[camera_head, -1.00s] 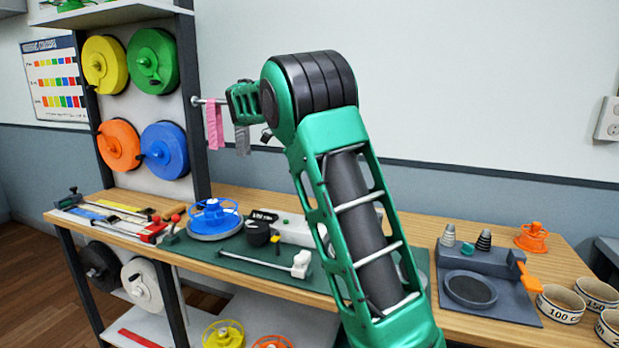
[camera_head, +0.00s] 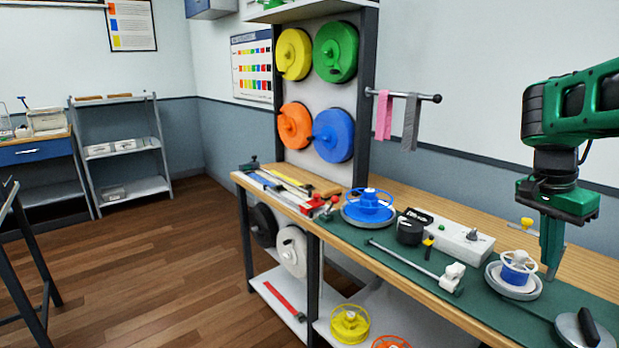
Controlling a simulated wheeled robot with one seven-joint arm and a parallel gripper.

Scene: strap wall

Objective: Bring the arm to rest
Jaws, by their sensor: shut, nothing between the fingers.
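My gripper (camera_head: 552,262) hangs at the right of the view, pointing down, at the end of my green and black arm (camera_head: 575,110). Its fingers are shut with nothing between them. The fingertips appear beside a small white and blue spool (camera_head: 518,266) on a grey round base, over the green mat (camera_head: 420,270). I cannot tell whether the tips touch anything or how high they are. The rest of the arm runs out of view at the right edge.
The wooden bench (camera_head: 472,222) also carries a blue reel (camera_head: 369,206), a white-ended rod (camera_head: 450,277) and a grey-white device (camera_head: 450,238). Pink and grey straps hang from a rail (camera_head: 405,96). Coloured reels hang on the rack (camera_head: 335,52). Floor (camera_head: 150,270) at left is clear.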

